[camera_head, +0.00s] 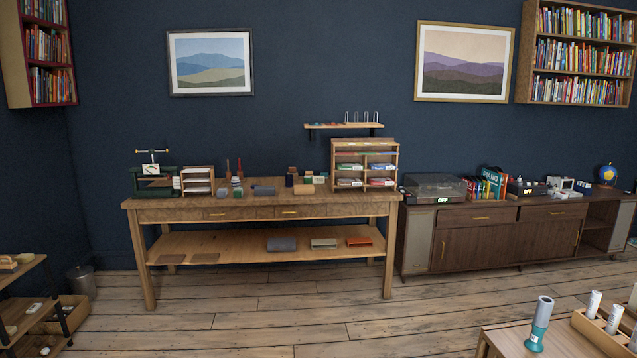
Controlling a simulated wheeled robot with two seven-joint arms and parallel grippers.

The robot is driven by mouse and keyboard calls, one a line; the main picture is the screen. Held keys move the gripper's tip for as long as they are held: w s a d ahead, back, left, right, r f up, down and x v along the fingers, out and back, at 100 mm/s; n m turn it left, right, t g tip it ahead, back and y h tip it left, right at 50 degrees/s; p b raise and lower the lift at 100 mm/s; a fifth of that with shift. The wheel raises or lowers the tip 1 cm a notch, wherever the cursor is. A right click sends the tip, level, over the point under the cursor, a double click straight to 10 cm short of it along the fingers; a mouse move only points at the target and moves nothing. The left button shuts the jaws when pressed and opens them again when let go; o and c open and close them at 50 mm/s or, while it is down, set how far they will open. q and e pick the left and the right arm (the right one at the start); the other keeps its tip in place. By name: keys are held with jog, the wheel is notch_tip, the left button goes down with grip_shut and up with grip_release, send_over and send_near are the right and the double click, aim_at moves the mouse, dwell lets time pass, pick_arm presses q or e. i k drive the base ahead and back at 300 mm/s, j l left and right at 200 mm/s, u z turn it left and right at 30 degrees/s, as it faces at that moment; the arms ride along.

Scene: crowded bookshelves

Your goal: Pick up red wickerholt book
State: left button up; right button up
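No title is readable at this distance, so I cannot tell which book is the red wickerholt one. A flat red book-like item (359,242) lies on the lower shelf of the wooden workbench (210,206), at the right end. Several upright books (492,183), some red and one teal, stand on the dark sideboard (475,211) beside the record player (435,187). Red spines also show among the books on the wall shelves. Neither of my grippers is in view.
Wall bookshelves hang at the upper left (75,88) and upper right (519,50). A small table (505,340) with a teal and grey cylinder (539,325) stands at the front right. A low rack (22,270) is at the left. The middle floor (270,320) is clear.

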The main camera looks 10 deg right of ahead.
aim_at(372, 181)
jog(key=i+l+z, duration=0.25)
jog(key=i+l, duration=0.2)
jog(key=i, duration=0.6)
jog(key=i+l+z, duration=0.25)
jog(key=i, duration=0.85)
jog(key=i+z, duration=0.25)
jog(key=i, duration=0.8)
